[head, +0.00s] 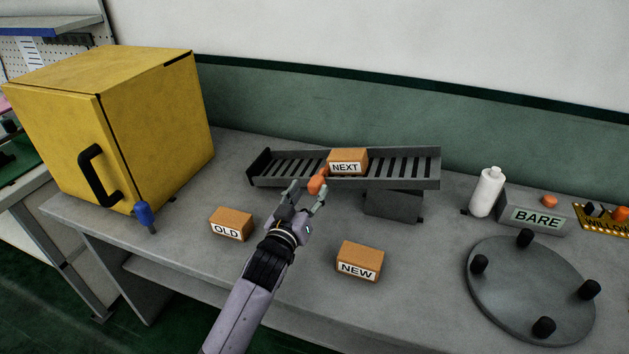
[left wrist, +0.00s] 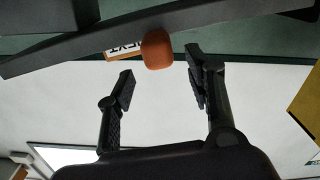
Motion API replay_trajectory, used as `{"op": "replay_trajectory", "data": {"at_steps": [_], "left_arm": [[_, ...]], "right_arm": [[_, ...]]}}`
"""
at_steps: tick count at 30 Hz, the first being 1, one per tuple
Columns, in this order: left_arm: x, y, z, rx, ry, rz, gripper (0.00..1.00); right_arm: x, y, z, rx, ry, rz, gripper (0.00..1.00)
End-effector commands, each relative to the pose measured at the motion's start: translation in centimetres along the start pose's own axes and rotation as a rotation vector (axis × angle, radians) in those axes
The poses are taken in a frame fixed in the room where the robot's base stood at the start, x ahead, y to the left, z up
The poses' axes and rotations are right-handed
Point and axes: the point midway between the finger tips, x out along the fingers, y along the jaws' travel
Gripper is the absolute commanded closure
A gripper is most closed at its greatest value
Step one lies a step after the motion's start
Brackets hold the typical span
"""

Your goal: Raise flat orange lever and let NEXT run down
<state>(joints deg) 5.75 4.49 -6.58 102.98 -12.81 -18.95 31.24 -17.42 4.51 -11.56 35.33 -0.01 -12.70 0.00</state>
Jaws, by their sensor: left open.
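The orange lever (head: 316,184) sits at the front edge of the sloping grey roller chute (head: 405,182), just left of the NEXT box. The orange NEXT box (head: 348,160) rests on the chute right behind the lever. My left gripper (head: 304,200) is open in front of the lever. In the left wrist view the rounded orange lever end (left wrist: 156,48) shows beyond and between the two open fingertips (left wrist: 160,75), with the NEXT box (left wrist: 122,51) partly hidden behind it. I cannot tell whether a finger touches the lever. My right gripper is not in view.
The OLD box (head: 231,224) and NEW box (head: 359,262) stand on the grey bench, either side of my left arm. A yellow cabinet (head: 160,120) stands left, with a blue-handled tool (head: 144,213) near it. A white bottle (head: 487,192), BARE block (head: 535,216) and round plate (head: 522,290) are right.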

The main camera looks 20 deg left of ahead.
Motion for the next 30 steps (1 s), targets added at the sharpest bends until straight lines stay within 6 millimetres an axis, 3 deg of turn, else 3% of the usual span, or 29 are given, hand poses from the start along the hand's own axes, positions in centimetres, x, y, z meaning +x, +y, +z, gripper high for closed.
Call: {"op": "replay_trajectory", "data": {"at_steps": [3,9,20,30], "left_arm": [[2.2,0.0,-0.1,0.001,-0.001,0.0,0.52],[4.3,0.0,0.0,0.0,-0.001,0.0,0.52],[4.7,0.0,0.1,0.0,-0.001,0.0,0.52],[4.7,0.0,0.1,0.0,-0.001,0.0,0.74]], "right_arm": [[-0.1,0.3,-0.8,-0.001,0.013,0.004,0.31],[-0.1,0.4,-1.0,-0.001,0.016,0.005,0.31],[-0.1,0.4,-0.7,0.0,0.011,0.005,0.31],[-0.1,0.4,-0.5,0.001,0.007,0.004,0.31]]}}
